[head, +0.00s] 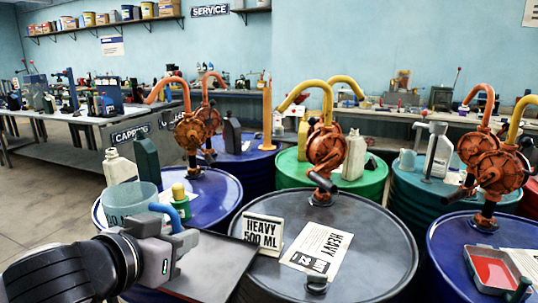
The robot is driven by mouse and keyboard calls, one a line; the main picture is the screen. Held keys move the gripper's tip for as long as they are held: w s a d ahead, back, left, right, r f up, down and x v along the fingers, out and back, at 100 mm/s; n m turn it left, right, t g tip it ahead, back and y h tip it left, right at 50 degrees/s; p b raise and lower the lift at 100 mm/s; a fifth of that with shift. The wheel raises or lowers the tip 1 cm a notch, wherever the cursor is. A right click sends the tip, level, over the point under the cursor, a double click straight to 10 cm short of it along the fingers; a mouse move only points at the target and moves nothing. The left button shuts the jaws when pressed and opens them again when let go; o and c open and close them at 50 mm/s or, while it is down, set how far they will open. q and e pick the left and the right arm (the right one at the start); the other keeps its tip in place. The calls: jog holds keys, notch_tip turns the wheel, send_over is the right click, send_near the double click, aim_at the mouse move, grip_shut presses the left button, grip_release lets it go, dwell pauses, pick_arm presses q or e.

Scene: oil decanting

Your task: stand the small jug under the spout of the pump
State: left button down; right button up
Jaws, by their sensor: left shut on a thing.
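My left gripper (178,240) comes in from the lower left and is shut on the blue handle (172,217) of a jug. The jug (128,203) is a translucent teal beaker with dark markings, upright beside the gripper, over the left blue drum; I cannot tell whether its base touches anything. An orange-brown pump (326,148) with a curved yellow spout (322,84) stands on the grey drum (374,250), to the right of the jug. The spout's end is well away from the jug. My right gripper is not in view.
A dark flat tray (215,262) lies right of the gripper. A card reading HEAVY 500 ML (262,232) and a paper sheet (318,248) are on the grey drum. Pale bottle (119,168), dark green bottle (147,158) and yellow-capped container (180,200) stand close behind. More pumps stand left (192,132) and right (492,165).

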pick_arm(q)
jog(key=shift+n+y, duration=0.3)
jog(key=shift+y, duration=0.2)
notch_tip(320, 180, down, 5)
jog(key=shift+w+a+r, duration=0.1)
jog(key=shift+w+r, duration=0.05)
jog(key=shift+r, duration=0.05)
jog(key=s+a+f+n+y, duration=0.3)
jog(key=a+f, duration=0.4)
jog(key=f, duration=0.4)
jog(key=shift+s+t+y, duration=0.3)
jog(key=shift+s+t, duration=0.1)
jog(key=shift+s, duration=0.5)
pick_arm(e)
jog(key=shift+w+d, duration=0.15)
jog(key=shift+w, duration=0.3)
